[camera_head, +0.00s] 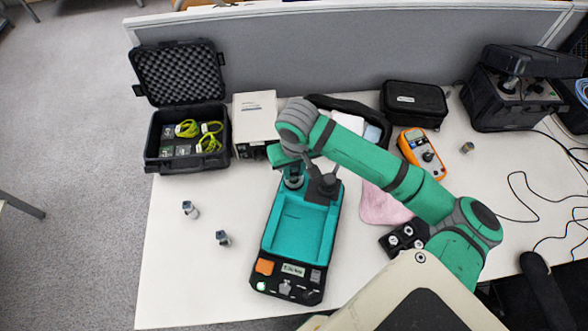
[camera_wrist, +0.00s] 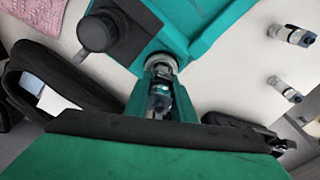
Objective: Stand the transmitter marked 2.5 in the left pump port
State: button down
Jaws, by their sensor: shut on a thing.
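My gripper (camera_wrist: 160,68) is shut on a small metal-and-dark transmitter (camera_wrist: 161,96), seen between its fingers in the wrist view. In the head view the gripper (camera_head: 293,183) is at the back left corner of the teal pump (camera_head: 298,228), beside the pump's black knob (camera_head: 323,186). The held transmitter's lower end is at the pump's corner; I cannot tell whether it is in the port, which is hidden. Its marking is not readable. Two other transmitters stand on the table left of the pump, one farther back (camera_head: 190,209) and one nearer (camera_head: 222,238).
An open black case (camera_head: 152,150) with green cables, a beige instrument (camera_head: 255,117), and an orange meter (camera_head: 422,152) lie behind. A small cylinder (camera_head: 467,148) stands right of the meter. A black holder (camera_head: 390,244) is right of the pump. The table's left front is clear.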

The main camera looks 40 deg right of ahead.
jog(key=shift+a+f, duration=0.15)
jog(key=shift+f, duration=0.45)
jog(key=c, duration=1.5)
grip_release()
jog(key=shift+s, duration=0.1)
jog(key=shift+c, duration=0.2)
jog(key=shift+o, duration=0.5)
jog(key=r, duration=0.8)
jog(key=s+r, duration=0.1)
jog(key=r, duration=0.3)
jog(key=shift+a, duration=0.15)
jog(key=shift+f, duration=0.1)
